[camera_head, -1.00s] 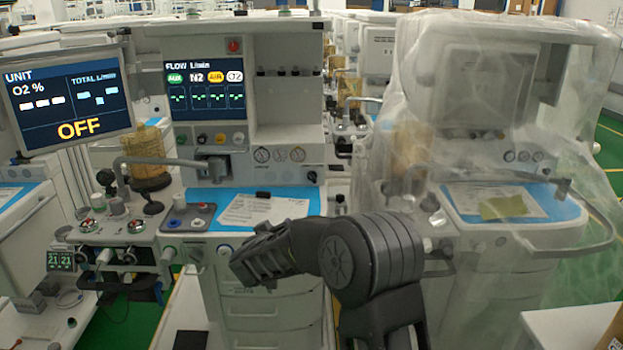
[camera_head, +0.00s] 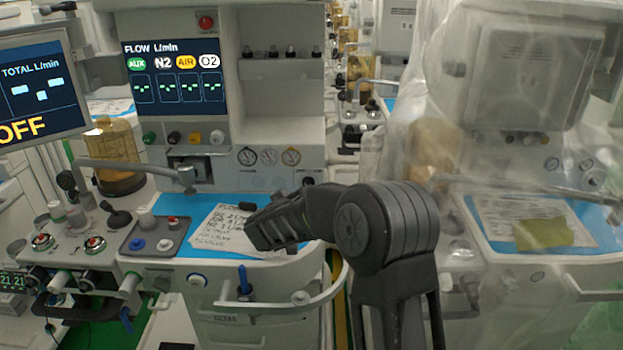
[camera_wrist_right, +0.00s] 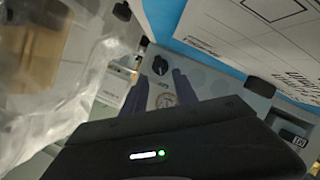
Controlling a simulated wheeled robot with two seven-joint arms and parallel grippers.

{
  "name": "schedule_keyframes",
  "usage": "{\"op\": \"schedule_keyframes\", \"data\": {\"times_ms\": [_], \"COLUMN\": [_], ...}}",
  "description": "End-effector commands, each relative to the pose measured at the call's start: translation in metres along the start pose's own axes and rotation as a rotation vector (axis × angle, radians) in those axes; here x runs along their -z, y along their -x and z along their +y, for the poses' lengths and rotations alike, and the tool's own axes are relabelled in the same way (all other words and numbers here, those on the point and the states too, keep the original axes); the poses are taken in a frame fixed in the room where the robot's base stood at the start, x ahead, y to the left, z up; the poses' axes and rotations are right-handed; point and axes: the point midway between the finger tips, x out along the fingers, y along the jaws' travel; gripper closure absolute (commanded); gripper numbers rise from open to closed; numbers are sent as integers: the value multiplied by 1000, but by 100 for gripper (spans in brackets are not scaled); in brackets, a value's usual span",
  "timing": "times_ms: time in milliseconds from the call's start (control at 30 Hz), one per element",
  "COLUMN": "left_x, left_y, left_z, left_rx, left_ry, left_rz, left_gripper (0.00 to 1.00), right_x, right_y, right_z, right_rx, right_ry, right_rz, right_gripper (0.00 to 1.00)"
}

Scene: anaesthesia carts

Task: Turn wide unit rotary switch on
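The wide cart (camera_head: 270,165) fills the middle of the head view, its side screen (camera_head: 35,85) reading OFF, partly cropped. A small black knob, likely the rotary switch (camera_head: 307,181), sits on its front panel below and right of three gauges. A black knob (camera_wrist_right: 160,65) also shows in the right wrist view, just beyond my fingertips and apart from them. My right gripper (camera_wrist_right: 160,92) has two dark fingers spread apart with nothing between them. In the head view my right gripper (camera_head: 265,232) is over the cart's worktop, below and left of the knob; its fingertips are unclear. My left gripper is out of view.
A handwritten paper (camera_head: 222,235) lies on the blue worktop mat (camera_head: 185,207). A curved rail (camera_head: 320,295) runs along the cart's front. A plastic-covered cart (camera_head: 540,100) stands close on the right. A grey tray with knobs (camera_head: 157,238) sits at left.

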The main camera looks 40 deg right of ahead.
Motion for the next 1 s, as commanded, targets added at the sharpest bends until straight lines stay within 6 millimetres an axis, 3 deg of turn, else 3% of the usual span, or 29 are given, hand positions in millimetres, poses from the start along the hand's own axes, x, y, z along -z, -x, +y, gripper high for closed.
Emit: {"op": "schedule_keyframes", "data": {"times_ms": [467, 1000], "left_x": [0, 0], "left_y": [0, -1], "left_z": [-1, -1], "left_rx": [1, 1], "left_ry": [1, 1], "left_rz": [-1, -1], "left_gripper": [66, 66], "right_x": [0, 0], "right_y": [-7, -76], "right_z": [0, 0], "right_rx": [-2, -1], "right_ry": [0, 0], "right_rz": [0, 0], "right_gripper": [65, 65]}}
